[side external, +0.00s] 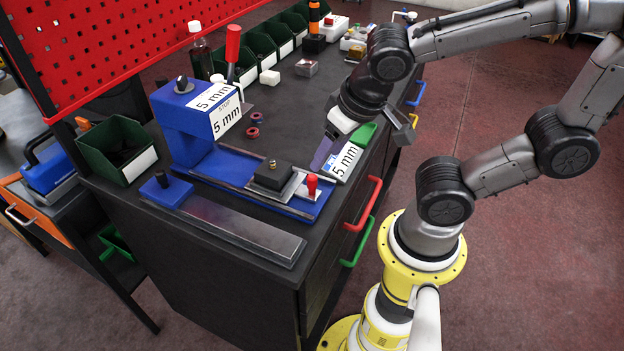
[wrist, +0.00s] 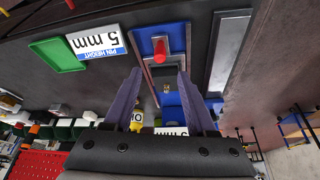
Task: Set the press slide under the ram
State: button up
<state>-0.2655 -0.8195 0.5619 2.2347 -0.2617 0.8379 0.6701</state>
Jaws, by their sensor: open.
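The press slide is a grey plate (side external: 292,189) carrying a black block (side external: 272,175) with a small brassy pin on top and a red knob (side external: 312,184) at its outer end. It sits on the blue bed (side external: 228,165) at the right end, clear of the blue press head (side external: 190,112), which is marked 5 mm and STOP. The ram itself is hidden. My gripper (side external: 322,156) is above and beyond the knob end, apart from it. In the wrist view its two purple fingers (wrist: 160,74) are open and empty, with the red knob (wrist: 160,49) ahead between them.
A white 5 mm PIN HEIGHT card (wrist: 97,42) and a green tray (side external: 363,134) lie beside the bed. A long grey bar (side external: 240,228) with a blue end runs along the front. Red rings (side external: 254,125) lie behind the press. Green bins (side external: 262,48) line the back.

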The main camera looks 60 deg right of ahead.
aim_at(314, 177)
jog(key=x, duration=1)
jog(key=shift+w+f, duration=0.2)
jog(key=shift+f, duration=0.1)
grip_shut()
dwell(1.0)
